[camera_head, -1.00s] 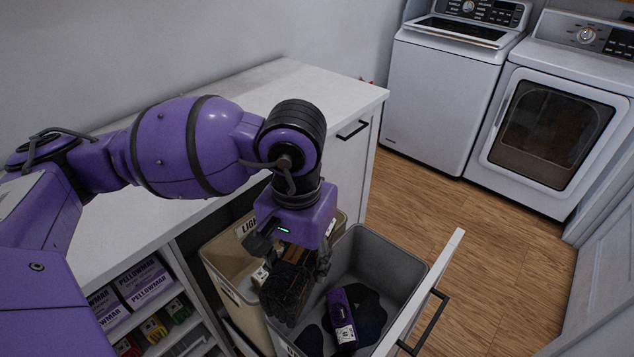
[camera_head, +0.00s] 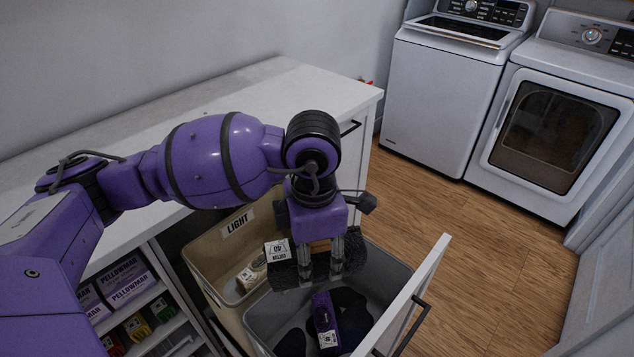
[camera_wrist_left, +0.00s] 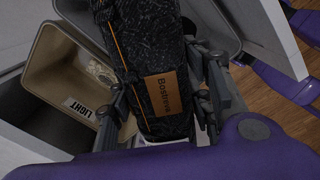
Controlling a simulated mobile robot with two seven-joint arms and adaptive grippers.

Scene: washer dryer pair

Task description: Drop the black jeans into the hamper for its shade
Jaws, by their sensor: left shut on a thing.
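My left gripper (camera_head: 318,262) is shut on the black jeans (camera_head: 290,272), a dark folded bundle with a white label printed 40. In the left wrist view the jeans (camera_wrist_left: 155,60) show orange stitching and a brown patch reading Bostreva between the fingers (camera_wrist_left: 160,98). The gripper holds them above the grey hamper (camera_head: 385,262), which has dark items and a purple piece (camera_head: 325,318) inside. The beige hamper (camera_head: 205,255), labelled LIGHT, is beside it on the left with a pale item (camera_head: 250,274) inside. My right gripper is not in view.
The hampers sit in a pulled-out drawer with a white front (camera_head: 425,285) and black handle. A white counter (camera_head: 240,100) lies behind my arm. Shelves with boxes (camera_head: 128,280) are at left. A washer (camera_head: 445,95) and dryer (camera_head: 550,115) stand beyond clear wooden floor.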

